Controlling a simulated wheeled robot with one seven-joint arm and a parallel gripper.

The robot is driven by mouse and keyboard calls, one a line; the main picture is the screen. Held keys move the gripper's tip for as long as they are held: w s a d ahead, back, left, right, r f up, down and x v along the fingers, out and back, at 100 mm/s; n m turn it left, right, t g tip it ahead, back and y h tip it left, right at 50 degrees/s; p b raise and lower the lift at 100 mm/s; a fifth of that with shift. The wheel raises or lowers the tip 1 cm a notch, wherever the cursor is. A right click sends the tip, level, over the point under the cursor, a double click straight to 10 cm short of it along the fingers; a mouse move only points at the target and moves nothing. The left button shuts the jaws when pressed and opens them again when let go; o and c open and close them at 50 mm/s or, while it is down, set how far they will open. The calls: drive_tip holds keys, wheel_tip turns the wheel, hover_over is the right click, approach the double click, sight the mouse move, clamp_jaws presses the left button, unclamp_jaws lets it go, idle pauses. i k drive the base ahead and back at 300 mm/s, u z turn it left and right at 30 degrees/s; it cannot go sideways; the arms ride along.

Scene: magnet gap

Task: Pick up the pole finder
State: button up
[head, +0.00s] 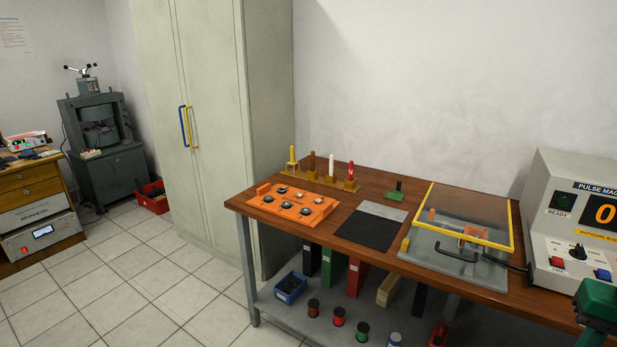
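A wooden rack (311,173) at the back left of the workbench holds several upright slim tools. They are a yellow one (292,157), a brown one (312,161), a white one (331,167) and a red one (350,171) with a pale mark. The pole finder may be one of these, but I cannot tell which at this size.
The workbench (381,173) also carries an orange tray (275,212) with round metal parts, a dark mat (368,231), a small green-based item (395,193), a yellow-framed clear cover (429,210) over a fixture, and a pulse magnetiser (580,220).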

sight(292, 162)
drive_tip(key=u, duration=0.25)
drive_tip(key=i, duration=0.95)
drive_tip(key=u, duration=0.3)
